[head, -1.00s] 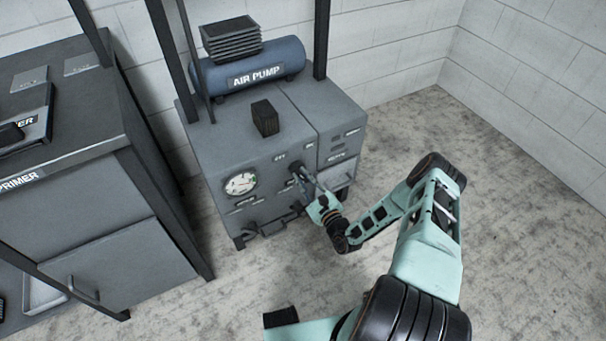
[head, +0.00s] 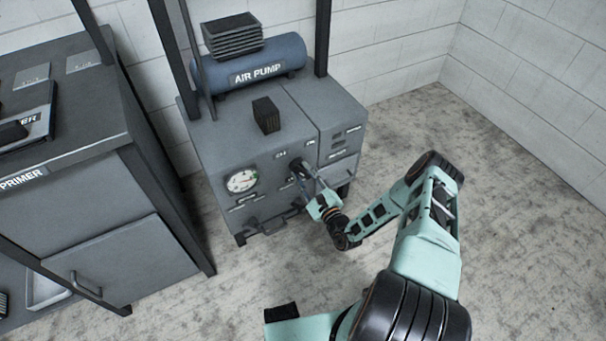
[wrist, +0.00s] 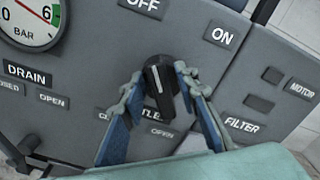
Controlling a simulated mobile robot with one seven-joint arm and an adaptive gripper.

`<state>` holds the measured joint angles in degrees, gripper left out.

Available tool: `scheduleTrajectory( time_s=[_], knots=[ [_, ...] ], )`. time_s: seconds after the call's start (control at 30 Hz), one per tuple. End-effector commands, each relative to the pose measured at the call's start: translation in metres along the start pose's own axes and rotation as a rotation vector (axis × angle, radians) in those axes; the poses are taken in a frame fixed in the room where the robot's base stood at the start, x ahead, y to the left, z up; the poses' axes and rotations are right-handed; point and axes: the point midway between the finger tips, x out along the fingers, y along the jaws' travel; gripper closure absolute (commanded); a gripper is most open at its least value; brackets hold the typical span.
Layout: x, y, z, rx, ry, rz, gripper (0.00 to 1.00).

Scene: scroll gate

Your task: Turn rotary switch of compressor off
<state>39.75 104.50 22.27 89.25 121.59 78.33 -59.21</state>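The compressor (head: 240,152) is a grey cabinet with a blue tank marked AIR PUMP (head: 257,72) on top. Its rotary switch (wrist: 161,80) is a black knob with a pale pointer line, below the OFF label (wrist: 143,4) and the ON label (wrist: 222,38). The line looks near upright, tilted slightly. My gripper (wrist: 159,72) is open, with one finger on each side of the knob. The right finger is very close to the knob; contact is unclear. In the head view my gripper (head: 303,174) is at the cabinet front and partly covers the switch area.
A pressure gauge (head: 241,181) sits left of the switch. DRAIN (wrist: 28,74) and FILTER (wrist: 241,124) labels are nearby; my fingers partly hide the outlet label. A PRIMER cabinet (head: 75,217) and dark posts stand left. The floor at right is clear.

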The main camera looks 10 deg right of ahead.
Motion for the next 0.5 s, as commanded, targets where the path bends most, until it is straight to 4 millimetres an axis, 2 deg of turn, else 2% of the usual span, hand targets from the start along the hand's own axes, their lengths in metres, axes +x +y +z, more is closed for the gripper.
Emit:
scheduleTrajectory(
  time_s=[0.33, 0.5],
  knots=[
    [0.0, -0.002, 0.002, 0.002, 0.001, 0.0, 0.68],
    [0.0, -0.013, 0.017, 0.001, 0.0, -0.001, 0.68]
  ],
)
